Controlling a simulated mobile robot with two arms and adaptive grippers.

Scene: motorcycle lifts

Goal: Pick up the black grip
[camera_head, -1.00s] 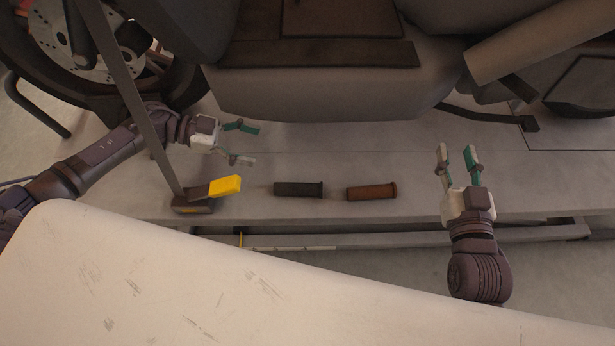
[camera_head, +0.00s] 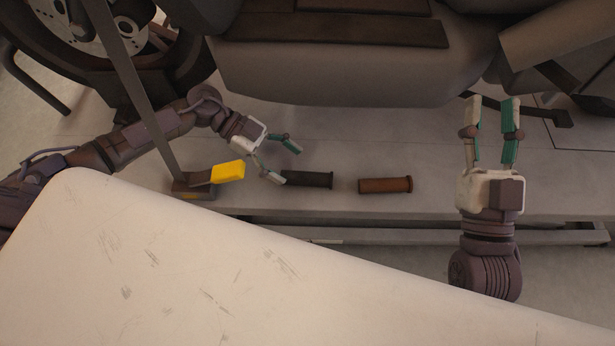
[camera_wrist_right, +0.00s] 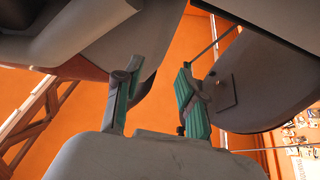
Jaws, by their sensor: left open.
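The black grip (camera_head: 310,179) lies on its side on the grey lift platform (camera_head: 420,205) in the head view. My left gripper (camera_head: 287,166) is open, with its fingertips close to the left end of the black grip. One fingertip overlaps that end in the picture; I cannot tell if it touches. My right gripper (camera_head: 491,104) is open and empty, well to the right of the grip, pointing up the picture. It also shows in the right wrist view (camera_wrist_right: 158,75), with nothing between its fingers.
A brown grip (camera_head: 385,185) lies just right of the black one. A yellow-tipped pedal (camera_head: 228,171) stands to the left, by a grey bar. The motorcycle body (camera_head: 350,75) overhangs the platform behind. A pale scratched surface (camera_head: 200,270) covers the foreground.

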